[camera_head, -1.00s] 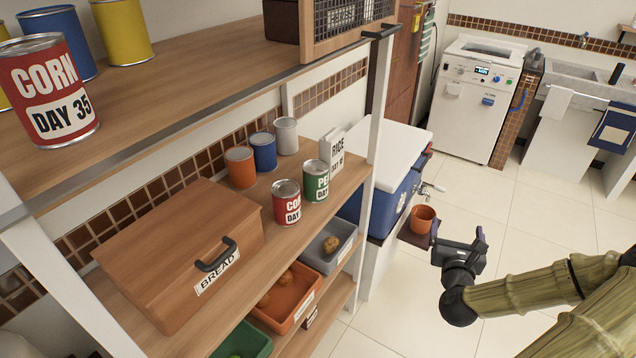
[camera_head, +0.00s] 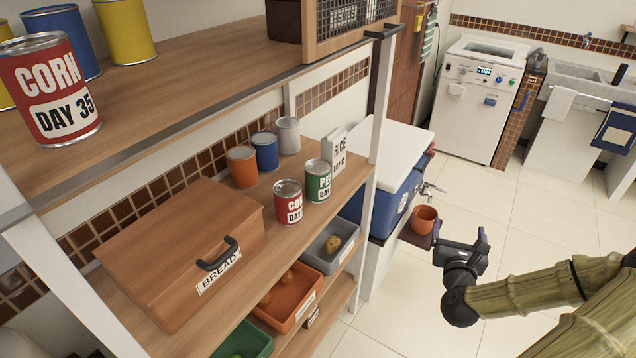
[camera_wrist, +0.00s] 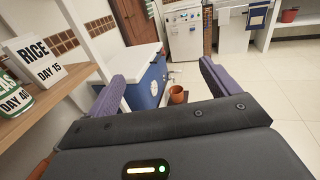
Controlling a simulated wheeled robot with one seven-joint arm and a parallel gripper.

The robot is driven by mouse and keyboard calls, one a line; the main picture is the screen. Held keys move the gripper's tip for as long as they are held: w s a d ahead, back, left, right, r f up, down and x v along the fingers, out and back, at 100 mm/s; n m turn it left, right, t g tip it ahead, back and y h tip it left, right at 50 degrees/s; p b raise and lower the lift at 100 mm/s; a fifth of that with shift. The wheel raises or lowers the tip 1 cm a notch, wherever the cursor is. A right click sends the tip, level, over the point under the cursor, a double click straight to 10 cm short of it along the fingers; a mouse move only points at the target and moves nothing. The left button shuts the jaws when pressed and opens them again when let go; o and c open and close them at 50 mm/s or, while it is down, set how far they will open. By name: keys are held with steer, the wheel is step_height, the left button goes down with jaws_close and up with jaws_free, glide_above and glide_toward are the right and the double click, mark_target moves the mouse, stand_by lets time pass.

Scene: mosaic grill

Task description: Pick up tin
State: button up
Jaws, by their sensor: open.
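Several tins are in the head view. A red corn tin (camera_head: 288,202) and a green tin (camera_head: 317,181) stand upright on the middle shelf, with orange (camera_head: 242,167), blue (camera_head: 264,152) and grey (camera_head: 288,136) tins behind them. A larger-looking red corn tin (camera_head: 50,90), a blue tin (camera_head: 66,42) and a yellow tin (camera_head: 120,32) stand on the upper shelf. The green tin also shows at the left edge of the wrist view (camera_wrist: 12,92). My gripper (camera_head: 460,244) is open and empty, right of the shelves and apart from every tin. In the wrist view, its purple fingers (camera_wrist: 160,90) stand wide apart.
A wooden bread box (camera_head: 185,250) fills the left of the middle shelf (camera_head: 262,235). A rice box (camera_head: 335,155) stands beside the green tin. A shelf post (camera_head: 372,150) rises between the tins and my gripper. A blue cooler (camera_head: 395,190) and orange pot (camera_head: 424,218) are nearby. The tiled floor at right is clear.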

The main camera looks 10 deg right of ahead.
steer(key=shift+o, duration=0.4)
steer(key=n+t+y+p, duration=0.1)
steer(key=n+y+p, duration=0.4)
steer(key=n+y, duration=0.65)
glide_toward(322, 187)
steer(key=s+d+f+m+y, duration=0.1)
steer(key=s+d+m+y, duration=0.15)
steer(key=s, duration=0.25)
steer(key=shift+d+b, duration=0.15)
steer(key=shift+b, duration=0.15)
steer(key=shift+t, duration=0.3)
steer(key=p+x, duration=0.4)
steer(key=x, duration=0.8)
steer(key=shift+w+f, duration=0.1)
steer(key=shift+w, duration=0.05)
steer(key=shift+d, duration=0.1)
